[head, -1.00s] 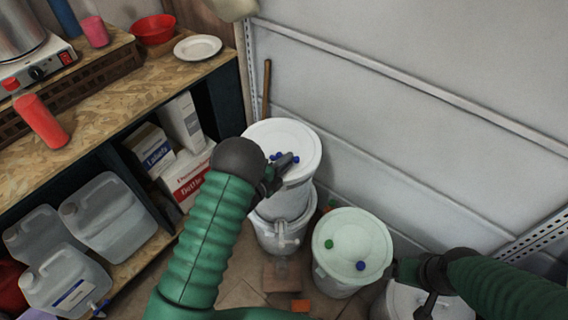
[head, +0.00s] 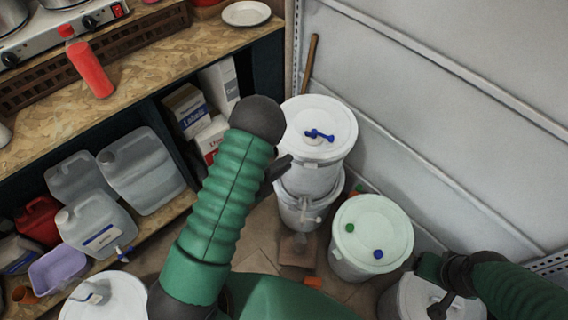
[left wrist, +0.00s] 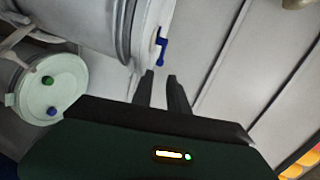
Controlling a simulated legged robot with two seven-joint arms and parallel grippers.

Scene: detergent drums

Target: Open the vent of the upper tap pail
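The upper tap pail (head: 315,178) is white and stands stacked on a lower white pail (head: 297,214) with a tap. A blue vent (head: 319,135) sits on its white lid; it also shows in the left wrist view (left wrist: 161,47). My left gripper (head: 284,166) is beside the upper pail's left side in the head view, off the lid and mostly hidden behind my arm. In the left wrist view its fingers (left wrist: 163,84) are apart and empty, pointing toward the vent without touching it. My right gripper (head: 427,267) is at the lower right, its fingers unclear.
A pale green pail (head: 371,232) with a green cap and a blue cap stands right of the stack. Another white pail (head: 408,301) is below my right arm. A shelf with canisters (head: 141,168) is at left; a grey wall (head: 450,110) rises behind.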

